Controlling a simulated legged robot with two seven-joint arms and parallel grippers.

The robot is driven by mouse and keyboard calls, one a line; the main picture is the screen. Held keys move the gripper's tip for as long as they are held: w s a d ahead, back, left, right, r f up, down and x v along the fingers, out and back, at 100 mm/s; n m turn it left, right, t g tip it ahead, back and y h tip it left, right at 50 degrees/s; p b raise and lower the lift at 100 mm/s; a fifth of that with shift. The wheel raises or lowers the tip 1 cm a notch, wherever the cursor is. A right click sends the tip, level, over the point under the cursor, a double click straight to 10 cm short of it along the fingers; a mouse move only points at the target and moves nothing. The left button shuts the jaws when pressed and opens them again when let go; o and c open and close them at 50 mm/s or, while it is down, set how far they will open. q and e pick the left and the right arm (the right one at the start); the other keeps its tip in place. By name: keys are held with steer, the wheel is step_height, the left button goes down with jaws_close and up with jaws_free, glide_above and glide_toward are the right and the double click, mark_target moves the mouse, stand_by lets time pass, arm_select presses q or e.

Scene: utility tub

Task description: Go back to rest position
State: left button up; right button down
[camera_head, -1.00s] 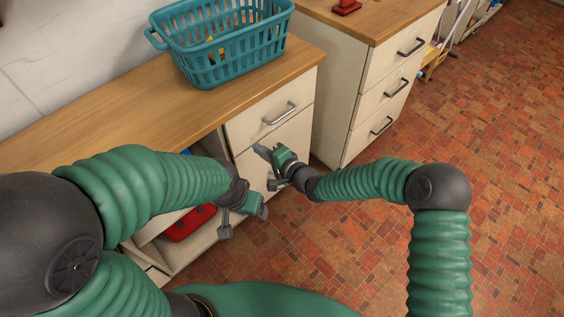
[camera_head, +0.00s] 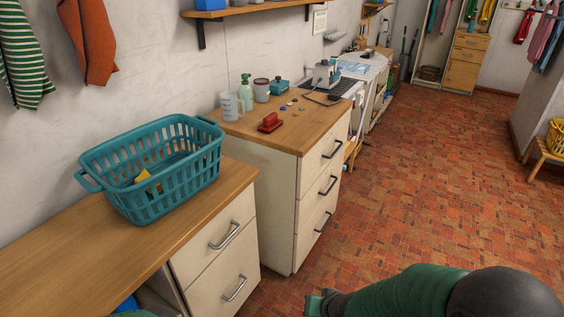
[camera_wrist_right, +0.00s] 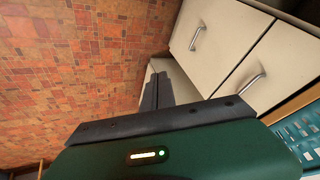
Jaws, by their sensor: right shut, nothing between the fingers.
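My right arm comes in at the lower right of the head view, with the green and black right gripper (camera_head: 318,302) at the bottom edge, in front of the drawer units and partly cut off. In the right wrist view its two dark fingers (camera_wrist_right: 156,92) lie together, shut and empty. They point toward the floor and the pale drawer fronts, touching nothing that I can see. Only a green sliver of my left arm shows at the bottom left of the head view. The left gripper is out of view.
A teal basket (camera_head: 160,165) stands on the near wooden counter (camera_head: 60,262). Closed drawers (camera_head: 215,245) are below. A second drawer unit (camera_head: 318,190) stands behind, bearing a red object (camera_head: 270,122) and bottles.

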steer(key=s+d+r+g+h, duration=0.3)
steer(key=s+d+r, duration=0.1)
steer(key=s+d, duration=0.9)
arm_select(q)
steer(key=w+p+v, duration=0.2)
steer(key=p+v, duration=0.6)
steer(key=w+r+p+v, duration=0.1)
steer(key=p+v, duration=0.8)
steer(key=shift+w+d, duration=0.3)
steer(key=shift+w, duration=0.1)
arm_select(e)
step_height(320, 180, up, 17)
steer(key=n, duration=0.1)
steer(key=shift+a+r, duration=0.15)
steer(key=shift+a, duration=0.15)
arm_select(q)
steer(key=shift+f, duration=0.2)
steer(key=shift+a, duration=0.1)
arm_select(e)
steer(key=shift+a, duration=0.1)
